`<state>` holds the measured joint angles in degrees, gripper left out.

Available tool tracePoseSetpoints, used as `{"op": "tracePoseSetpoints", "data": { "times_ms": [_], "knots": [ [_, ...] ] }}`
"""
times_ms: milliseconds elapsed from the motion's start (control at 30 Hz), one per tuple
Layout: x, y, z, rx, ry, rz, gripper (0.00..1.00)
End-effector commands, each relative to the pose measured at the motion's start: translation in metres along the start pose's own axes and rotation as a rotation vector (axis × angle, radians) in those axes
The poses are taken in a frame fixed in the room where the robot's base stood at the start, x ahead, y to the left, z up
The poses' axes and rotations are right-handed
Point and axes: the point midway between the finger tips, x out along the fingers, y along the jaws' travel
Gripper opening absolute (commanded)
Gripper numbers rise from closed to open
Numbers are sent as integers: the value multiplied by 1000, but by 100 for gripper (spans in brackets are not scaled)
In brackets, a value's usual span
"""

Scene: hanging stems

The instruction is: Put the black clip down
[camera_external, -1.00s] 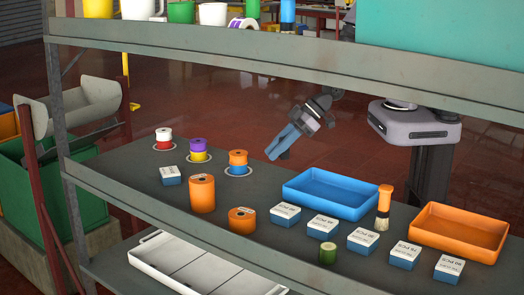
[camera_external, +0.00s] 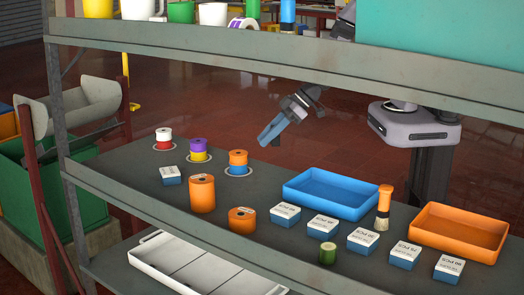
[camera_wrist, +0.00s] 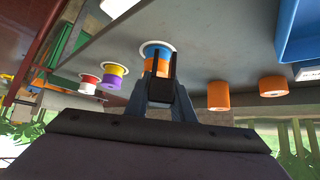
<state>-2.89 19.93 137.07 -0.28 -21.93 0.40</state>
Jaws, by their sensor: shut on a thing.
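My gripper (camera_external: 271,136) is in the air above the back of the grey shelf, its blue fingers pointing down and left. It is shut on the small black clip (camera_external: 277,142), which shows as a dark bit at the fingertips. In the wrist view my gripper (camera_wrist: 163,98) holds the black clip (camera_wrist: 160,92) between its fingers, two dark prongs pointing away from the palm. The clip overlaps the blue-and-orange spool stack there; it appears clear of the shelf.
Spool stacks in red-white (camera_external: 164,139), purple-yellow (camera_external: 198,150) and blue-orange (camera_external: 238,162) stand on white rings at left. Orange cylinders (camera_external: 202,194), small boxes (camera_external: 322,226), a blue tray (camera_external: 290,196) and an orange tray (camera_external: 420,232) share the shelf. Another shelf (camera_external: 280,65) hangs above.

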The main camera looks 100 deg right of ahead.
Motion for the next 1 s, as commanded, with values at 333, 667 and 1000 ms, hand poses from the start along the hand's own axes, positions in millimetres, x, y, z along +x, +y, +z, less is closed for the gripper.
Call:
{"op": "tracePoseSetpoints", "data": {
  "times_ms": [333, 667, 1000],
  "knots": [
    [36, -65, -29, -84, 0, -92, 0],
    [71, -202, -63, -232, -1, -247, 0],
    [63, -367, -66, -393, -2, -400, 0]
  ]
}}
